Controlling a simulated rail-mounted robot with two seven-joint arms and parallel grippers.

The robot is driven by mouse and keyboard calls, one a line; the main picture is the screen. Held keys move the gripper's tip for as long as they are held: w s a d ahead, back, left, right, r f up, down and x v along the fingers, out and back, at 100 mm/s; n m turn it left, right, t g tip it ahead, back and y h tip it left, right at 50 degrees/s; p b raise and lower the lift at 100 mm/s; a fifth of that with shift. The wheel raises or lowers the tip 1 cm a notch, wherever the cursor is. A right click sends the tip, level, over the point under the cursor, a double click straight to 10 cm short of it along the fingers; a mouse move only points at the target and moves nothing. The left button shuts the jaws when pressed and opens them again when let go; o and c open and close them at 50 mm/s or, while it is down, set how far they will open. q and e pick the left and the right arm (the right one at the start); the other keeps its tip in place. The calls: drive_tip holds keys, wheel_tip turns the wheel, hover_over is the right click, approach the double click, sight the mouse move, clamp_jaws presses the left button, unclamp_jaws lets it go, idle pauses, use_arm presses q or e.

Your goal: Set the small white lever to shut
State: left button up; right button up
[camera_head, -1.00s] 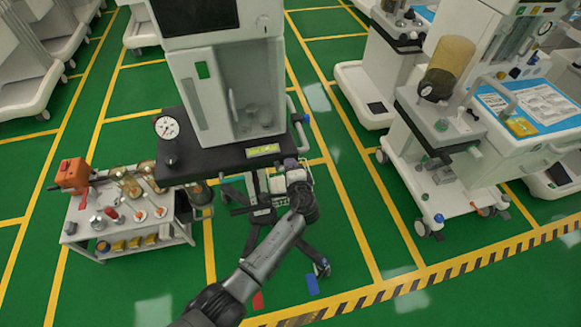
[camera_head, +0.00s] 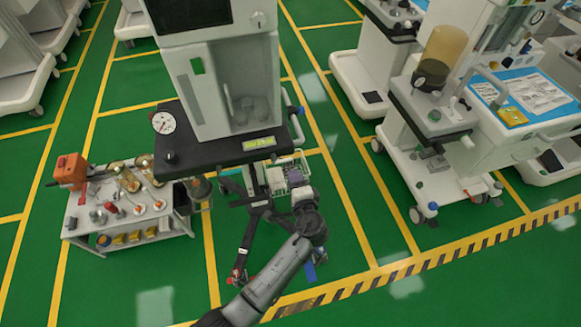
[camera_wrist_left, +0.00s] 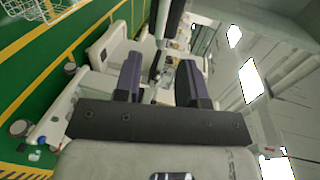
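I cannot pick out the small white lever for certain in either view. The nearest anaesthesia cart (camera_head: 205,152) stands in front of me, with its dark shelf and a round gauge (camera_head: 164,123) at its left. My left gripper (camera_head: 296,180) is just below and right of that shelf, by a wire basket, and its tips are hard to see in the head view. In the left wrist view its two purple fingers (camera_wrist_left: 160,82) stand apart, with small metallic parts (camera_wrist_left: 165,72) visible beyond the gap. Nothing appears gripped. My right gripper is not in view.
A low trolley (camera_head: 135,240) with an orange device (camera_head: 70,171) and several small fittings stands at the left. Another cart with an amber canister (camera_head: 438,56) stands at the right. Green floor lies free between the carts.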

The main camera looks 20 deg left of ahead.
use_arm(q)
drive_tip(key=shift+v, duration=2.05)
drive_tip(key=shift+w, duration=0.1)
drive_tip(key=s+a+r+n+g+h, duration=0.25)
drive_tip(key=s+a+n+h, duration=0.2)
drive_tip(key=s, duration=0.65)
drive_tip(key=s+a+r+n+g+h, duration=0.1)
drive_tip(key=s+a+n+g+h, duration=0.4)
drive_tip(key=s, duration=0.5)
drive_tip(key=s+a+f+g+y, duration=0.1)
drive_tip(key=s+a+f, duration=0.1)
drive_tip(key=s+f, duration=0.3)
drive_tip(key=s+a+f+g, duration=0.1)
drive_tip(key=s+a+f, duration=0.1)
drive_tip(key=s, duration=0.6)
wheel_tip(320, 180, up, 37)
drive_tip(key=p, duration=3.8)
drive_tip(key=shift+d, duration=0.3)
